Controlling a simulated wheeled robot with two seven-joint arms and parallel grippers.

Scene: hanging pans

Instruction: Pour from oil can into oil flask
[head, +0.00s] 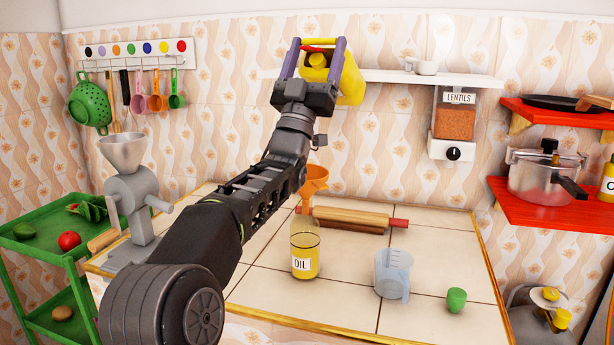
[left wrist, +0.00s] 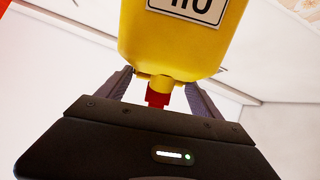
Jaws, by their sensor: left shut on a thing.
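My left gripper (head: 318,47) is raised high above the table and shut on a yellow oil can (head: 349,80). The left wrist view shows the can's yellow body (left wrist: 180,45) with part of a black-and-white label, and a red piece between the fingers (left wrist: 157,97). The can is well above the flask, not touching it. The glass oil flask (head: 304,262), labelled OIL, stands upright on the tiled table with yellow oil in its lower part. An orange funnel (head: 313,180) appears to sit in its neck. My right gripper is not in view.
A rolling pin (head: 355,218) lies behind the flask. A measuring jug (head: 393,272) and small green cup (head: 456,299) stand right of it. A grinder (head: 134,195) stands left. A white wall shelf (head: 455,79) is near the can. Red shelves (head: 535,206) hold a pot.

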